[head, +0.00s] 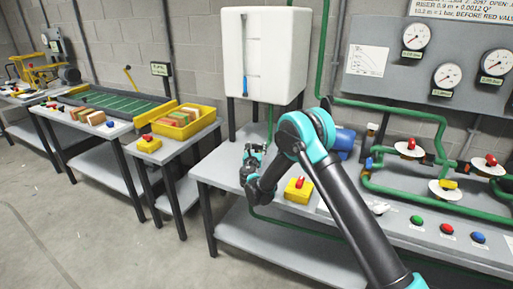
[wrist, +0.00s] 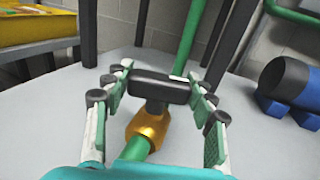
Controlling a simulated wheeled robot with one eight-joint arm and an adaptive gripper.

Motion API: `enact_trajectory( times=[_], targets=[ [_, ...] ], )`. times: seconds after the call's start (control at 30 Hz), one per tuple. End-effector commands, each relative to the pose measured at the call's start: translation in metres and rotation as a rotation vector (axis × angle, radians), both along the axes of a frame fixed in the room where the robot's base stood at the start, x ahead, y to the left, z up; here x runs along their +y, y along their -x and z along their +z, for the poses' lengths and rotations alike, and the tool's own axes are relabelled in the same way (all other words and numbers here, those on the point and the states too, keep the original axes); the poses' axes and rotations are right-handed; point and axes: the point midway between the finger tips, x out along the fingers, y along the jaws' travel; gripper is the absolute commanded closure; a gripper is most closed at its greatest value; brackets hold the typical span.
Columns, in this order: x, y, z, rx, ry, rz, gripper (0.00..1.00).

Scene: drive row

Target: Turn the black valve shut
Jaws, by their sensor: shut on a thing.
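The black valve handle (wrist: 158,87) lies crosswise over a brass valve body (wrist: 148,128) in the wrist view. A green pipe (wrist: 188,38) runs from the body up and away. My gripper (wrist: 163,84) is closed around the handle, with green-padded fingers at its left and right ends. In the head view my gripper (head: 254,152) is low over the grey bench, below the white tank (head: 285,55). The valve is too small and too covered by my gripper to make out there.
A yellow box with a red button (head: 298,190) stands on the bench right of my gripper. A blue pump (wrist: 285,80) is to the right. Green pipes (head: 400,190) with red- and yellow-handled valves fill the bench's right side. A yellow bin (head: 190,121) stands left on another table.

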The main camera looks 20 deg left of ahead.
Motion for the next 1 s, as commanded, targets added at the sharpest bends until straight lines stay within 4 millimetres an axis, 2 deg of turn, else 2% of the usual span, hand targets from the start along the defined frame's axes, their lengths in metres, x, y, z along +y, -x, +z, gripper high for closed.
enact_trajectory(
  times=[0.4,0.83,0.87,1.0],
  targets=[
    [0.0013,-0.0004,0.0002,0.000,0.000,-0.294,0.73],
    [0.0001,0.0004,0.0004,0.000,0.000,-0.329,0.73],
    [0.0001,0.0004,0.0004,0.000,0.000,-0.329,0.40],
    [0.0002,0.0005,0.0004,0.000,0.000,-0.328,0.23]
  ],
)
